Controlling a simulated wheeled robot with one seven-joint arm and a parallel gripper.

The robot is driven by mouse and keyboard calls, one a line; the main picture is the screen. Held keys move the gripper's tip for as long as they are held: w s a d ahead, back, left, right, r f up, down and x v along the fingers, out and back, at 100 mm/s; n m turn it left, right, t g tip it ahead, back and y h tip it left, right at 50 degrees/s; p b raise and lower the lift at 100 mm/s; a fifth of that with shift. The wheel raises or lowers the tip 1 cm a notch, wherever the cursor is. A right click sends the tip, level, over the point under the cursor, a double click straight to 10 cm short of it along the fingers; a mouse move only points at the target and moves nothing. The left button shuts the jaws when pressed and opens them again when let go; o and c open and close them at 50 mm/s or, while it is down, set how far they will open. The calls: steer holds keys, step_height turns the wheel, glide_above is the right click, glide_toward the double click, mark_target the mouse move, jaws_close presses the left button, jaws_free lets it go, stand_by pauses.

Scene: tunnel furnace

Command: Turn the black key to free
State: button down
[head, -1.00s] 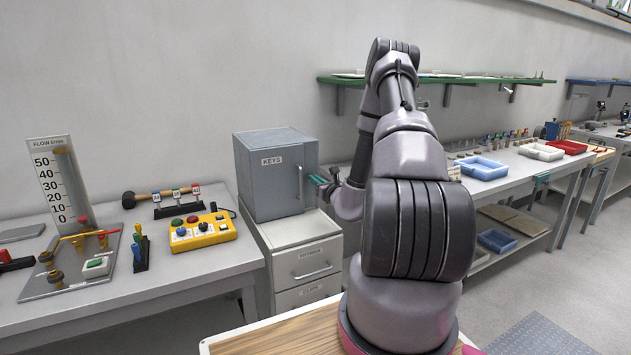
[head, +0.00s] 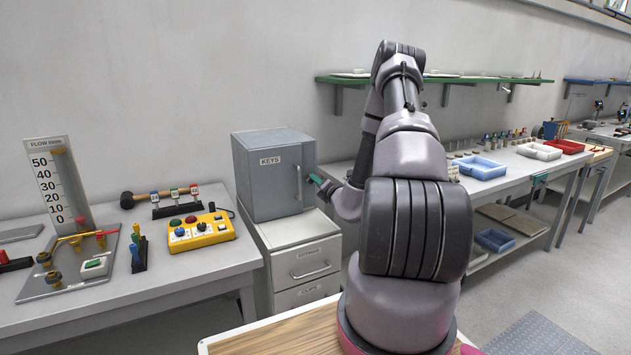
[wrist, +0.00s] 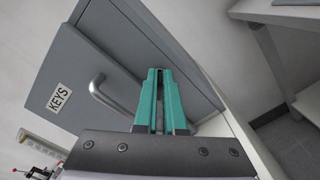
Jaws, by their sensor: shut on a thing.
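My gripper (wrist: 160,74) has teal fingers, and they are nearly together on something slim and dark between them. What it is cannot be made out. In the head view my gripper (head: 314,181) is small, in front of the right side of a grey cabinet marked KEYS (head: 262,190). No black key can be clearly identified. A small dark upright piece (head: 212,207) stands on the yellow control box (head: 203,233).
The cabinet stands on a drawer unit (head: 304,262). Another bench with trays (head: 480,167) runs along the right wall.

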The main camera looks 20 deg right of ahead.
steer(key=shift+s+d+f+m, duration=0.1)
steer(key=shift+f+m, duration=0.15)
steer(key=shift+m, duration=1.7)
steer(key=shift+f+m, duration=0.2)
steer(key=shift+m, duration=1.75)
steer(key=c, duration=1)
jaws_free()
steer(key=s, duration=1)
steer(key=shift+s+d, duration=0.2)
steer(key=shift+s, duration=0.2)
